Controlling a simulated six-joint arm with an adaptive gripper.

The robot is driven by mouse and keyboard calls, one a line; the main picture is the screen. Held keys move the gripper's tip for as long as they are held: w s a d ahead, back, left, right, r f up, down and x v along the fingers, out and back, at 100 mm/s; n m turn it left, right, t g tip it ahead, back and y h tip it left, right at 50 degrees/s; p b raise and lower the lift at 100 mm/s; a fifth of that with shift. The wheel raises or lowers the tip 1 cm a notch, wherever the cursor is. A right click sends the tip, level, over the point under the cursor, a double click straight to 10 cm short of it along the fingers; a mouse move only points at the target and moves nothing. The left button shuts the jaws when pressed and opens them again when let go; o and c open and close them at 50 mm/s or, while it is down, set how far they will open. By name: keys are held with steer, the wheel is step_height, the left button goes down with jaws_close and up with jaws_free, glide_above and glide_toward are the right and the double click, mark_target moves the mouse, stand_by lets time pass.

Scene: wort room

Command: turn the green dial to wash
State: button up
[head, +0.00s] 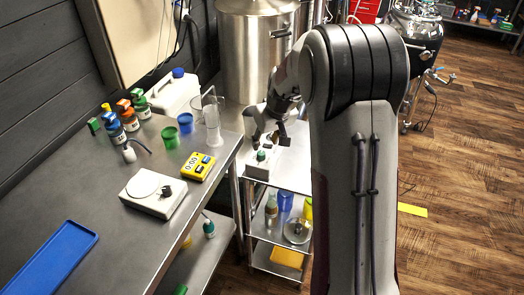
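My gripper (271,138) is just above the box, slightly above and right of the dial. Its dark fingers look spread apart, with nothing visibly held. A small gap seems to show between the fingers and the dial, but contact is hard to judge from here. The dial's pointer direction and any wash marking are too small to read. My arm hides the cart's right side.
The steel bench (110,215) on the left holds a white scale (152,193), a yellow timer (195,167), a glass cylinder (213,125), cups, bottles and a blue tray (50,262). A large steel tank (255,55) stands behind the cart. Open wood floor lies right.

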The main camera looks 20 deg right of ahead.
mark_target(261, 152)
steer(key=shift+x, duration=3.75)
jaws_close()
